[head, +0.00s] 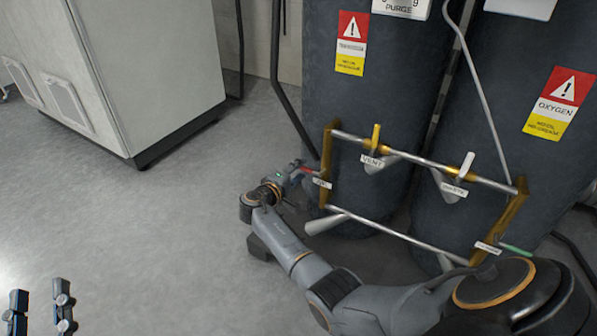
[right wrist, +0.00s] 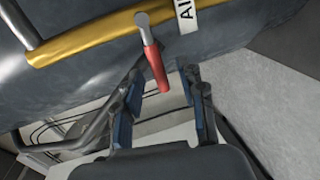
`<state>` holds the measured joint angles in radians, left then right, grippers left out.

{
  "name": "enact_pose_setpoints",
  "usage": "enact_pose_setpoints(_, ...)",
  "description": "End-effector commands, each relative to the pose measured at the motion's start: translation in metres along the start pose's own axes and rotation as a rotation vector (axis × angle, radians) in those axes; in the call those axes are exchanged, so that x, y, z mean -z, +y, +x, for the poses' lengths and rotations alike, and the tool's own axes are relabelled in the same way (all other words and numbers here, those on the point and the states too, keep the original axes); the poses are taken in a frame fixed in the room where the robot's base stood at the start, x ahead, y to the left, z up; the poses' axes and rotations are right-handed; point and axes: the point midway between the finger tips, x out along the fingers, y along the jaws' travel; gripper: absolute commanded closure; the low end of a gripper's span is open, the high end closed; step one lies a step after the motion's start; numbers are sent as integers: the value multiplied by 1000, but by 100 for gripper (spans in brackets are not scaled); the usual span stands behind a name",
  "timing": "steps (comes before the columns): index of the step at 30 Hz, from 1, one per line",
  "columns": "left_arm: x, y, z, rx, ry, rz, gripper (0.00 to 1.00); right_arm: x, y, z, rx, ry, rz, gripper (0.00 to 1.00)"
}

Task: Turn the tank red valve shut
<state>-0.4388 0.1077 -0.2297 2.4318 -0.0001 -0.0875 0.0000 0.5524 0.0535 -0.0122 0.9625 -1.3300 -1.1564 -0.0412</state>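The red valve handle (right wrist: 156,68) hangs from a metal stem on the yellow pipe (right wrist: 100,38) in the right wrist view. In the head view only a bit of the red handle (head: 308,170) shows, at the left end of the tank piping. My right gripper (right wrist: 163,92) is open, with its blue-padded fingers on either side of the handle's lower end; I see no clear contact. In the head view this gripper (head: 297,173) is small beside the handle. My left gripper (head: 40,308) is open and empty at the lower left, far from the valve.
Two dark tanks (head: 365,110) stand behind the piping. A yellow valve handle (head: 376,138), a white one (head: 467,164) and a green one (head: 515,250) sit along it. A pale cabinet (head: 150,60) stands at the left. The grey floor (head: 130,220) between is clear.

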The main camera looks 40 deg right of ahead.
Motion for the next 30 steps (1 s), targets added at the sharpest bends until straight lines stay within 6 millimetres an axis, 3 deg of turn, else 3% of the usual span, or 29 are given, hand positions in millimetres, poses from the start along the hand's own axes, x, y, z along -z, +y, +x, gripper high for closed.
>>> enact_pose_setpoints(6, 0, 0, 0, -1, -1, 1, 60, 0, -1, -1, 1, -1, 1, 60)
enact_pose_setpoints(10, 0, 0, 0, 0, -2, 1, 60, 1, -1, -12, 1, 1, 2, 60)
enact_pose_setpoints(21, -1, 0, -1, 1, -3, 0, 60, 0, -1, -88, 3, 2, 2, 60)
enact_pose_setpoints(30, -1, 0, -1, 1, -3, 0, 60, 0, -1, -119, 1, 0, 0, 60)
